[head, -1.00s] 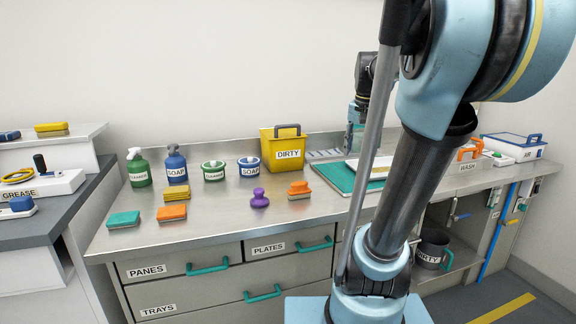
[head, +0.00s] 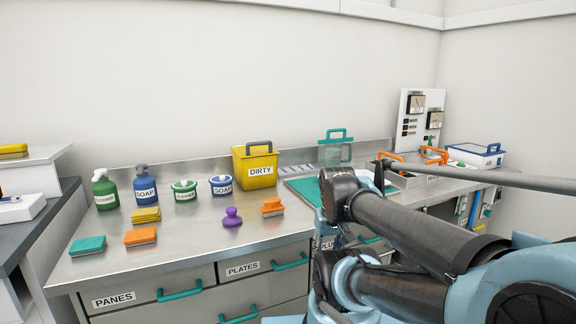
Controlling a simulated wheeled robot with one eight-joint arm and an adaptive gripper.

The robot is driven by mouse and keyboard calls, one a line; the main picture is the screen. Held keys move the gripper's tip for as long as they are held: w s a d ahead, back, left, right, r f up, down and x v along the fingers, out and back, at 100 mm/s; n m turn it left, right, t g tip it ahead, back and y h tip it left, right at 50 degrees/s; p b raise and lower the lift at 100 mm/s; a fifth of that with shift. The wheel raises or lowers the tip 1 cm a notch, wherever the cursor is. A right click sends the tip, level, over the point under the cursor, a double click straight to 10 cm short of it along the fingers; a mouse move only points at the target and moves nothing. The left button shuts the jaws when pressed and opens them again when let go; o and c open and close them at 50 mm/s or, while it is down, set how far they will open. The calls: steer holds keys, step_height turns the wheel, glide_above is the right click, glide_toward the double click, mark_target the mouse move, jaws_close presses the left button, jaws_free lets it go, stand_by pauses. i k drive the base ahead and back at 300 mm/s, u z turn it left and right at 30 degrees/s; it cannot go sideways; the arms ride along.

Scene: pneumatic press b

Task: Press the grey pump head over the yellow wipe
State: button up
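The blue SOAP bottle (head: 146,190) stands upright at the back left of the steel counter. Its grey pump head (head: 141,169) is on top. A yellow wipe (head: 146,214) lies flat on the counter in front of this bottle, apart from it and not directly under the head. My arm crosses the right of the head view, with a dark joint over the counter's right part. I cannot make out my gripper; it is not seen near the bottle or the wipe.
A green CLEANER bottle (head: 104,190) with a pale head stands left of the soap. Two tubs, a yellow DIRTY bin (head: 255,168), a purple knob (head: 232,217) and teal (head: 87,246) and orange (head: 140,236) sponges share the counter. The front middle is bare.

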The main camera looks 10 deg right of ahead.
mark_target(149, 215)
steer(key=u, duration=1.35)
